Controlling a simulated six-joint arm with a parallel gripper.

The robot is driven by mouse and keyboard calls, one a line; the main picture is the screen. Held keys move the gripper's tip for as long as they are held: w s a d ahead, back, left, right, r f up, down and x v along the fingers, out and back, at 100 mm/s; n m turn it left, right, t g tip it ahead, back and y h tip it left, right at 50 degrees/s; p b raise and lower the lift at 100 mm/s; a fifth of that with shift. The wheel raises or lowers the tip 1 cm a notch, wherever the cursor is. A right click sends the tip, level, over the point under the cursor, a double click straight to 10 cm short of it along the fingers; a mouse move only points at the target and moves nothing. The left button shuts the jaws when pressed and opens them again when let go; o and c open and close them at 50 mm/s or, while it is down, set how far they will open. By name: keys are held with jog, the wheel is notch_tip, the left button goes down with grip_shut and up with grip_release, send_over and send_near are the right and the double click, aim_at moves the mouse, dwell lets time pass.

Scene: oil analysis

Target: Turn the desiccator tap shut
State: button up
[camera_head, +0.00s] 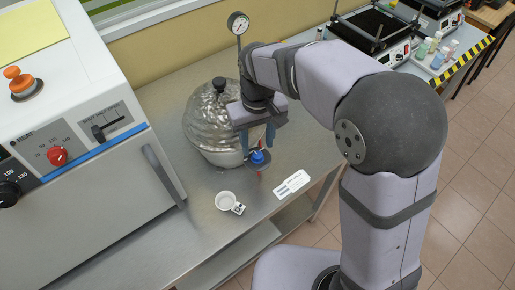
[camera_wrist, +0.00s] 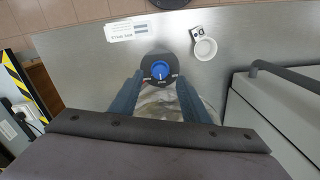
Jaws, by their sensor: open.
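The desiccator (camera_head: 208,122) is a round, clear, domed vessel with a black knob on its lid. It stands on the metal bench left of my gripper. Its blue tap (camera_head: 257,157) sits at the vessel's front right side. In the wrist view the blue tap (camera_wrist: 160,70) has a pale mark on its top and sits on a dark round base. My gripper (camera_head: 257,137) is open and points down over the tap. In the wrist view its two blue fingers (camera_wrist: 160,92) stand apart, one either side of the tap's line. I cannot tell whether they touch it.
A small white cup (camera_head: 226,201) and a white label card (camera_head: 291,184) lie on the bench in front. A large oven-like cabinet (camera_head: 95,170) with a handle stands at left. A pressure gauge (camera_head: 238,23) rises behind the desiccator.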

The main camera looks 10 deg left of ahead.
aim_at(258, 155)
jog(key=shift+r, duration=1.75)
jog(key=shift+d, duration=0.15)
jog(key=s+d+f+m, duration=0.2)
jog(key=s+d+f, duration=0.1)
jog(key=d, duration=0.4)
jog(key=s+d+f+m, duration=0.2)
jog(key=s+d+f, duration=0.1)
jog(key=s+d, duration=0.2)
jog(key=s+d+f+m, duration=0.2)
jog(key=s+d+f, duration=0.1)
jog(key=d, duration=0.6)
jog(key=shift+s+d, duration=0.15)
jog(key=shift+s, duration=0.35)
